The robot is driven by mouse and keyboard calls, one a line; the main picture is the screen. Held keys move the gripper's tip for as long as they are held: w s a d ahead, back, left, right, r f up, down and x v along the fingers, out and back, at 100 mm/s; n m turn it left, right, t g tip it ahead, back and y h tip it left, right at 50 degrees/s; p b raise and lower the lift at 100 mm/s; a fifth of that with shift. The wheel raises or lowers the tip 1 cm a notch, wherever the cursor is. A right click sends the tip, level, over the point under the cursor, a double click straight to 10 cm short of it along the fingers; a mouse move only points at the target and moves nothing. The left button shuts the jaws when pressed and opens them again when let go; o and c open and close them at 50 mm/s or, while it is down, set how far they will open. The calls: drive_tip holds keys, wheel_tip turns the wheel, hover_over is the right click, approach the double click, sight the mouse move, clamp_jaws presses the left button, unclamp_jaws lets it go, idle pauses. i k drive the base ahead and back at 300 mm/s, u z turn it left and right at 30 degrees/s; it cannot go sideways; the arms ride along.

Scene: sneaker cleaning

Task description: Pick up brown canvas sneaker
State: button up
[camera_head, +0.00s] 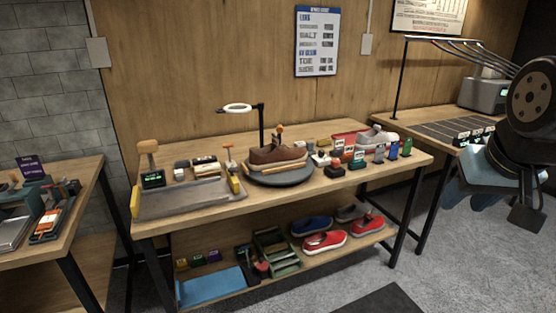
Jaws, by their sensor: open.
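The brown canvas sneaker (277,158) lies on a dark round stand (284,179) at the middle of the workbench. Its pale sole faces down and its side faces me. A small orange-topped thing stands right behind it. My gripper (492,203) hangs at the right edge of the view, nearer to me than the bench and well apart from the sneaker. It is open, and nothing shows between its jaws. Part of my arm is cut off by the frame edge.
Red shoes (325,242) and a blue shoe (311,226) lie on the lower shelf.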

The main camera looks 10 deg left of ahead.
sight(273, 155)
drive_tip(key=u, duration=0.05)
drive_tip(key=i, duration=1)
drive_tip(key=z, duration=0.05)
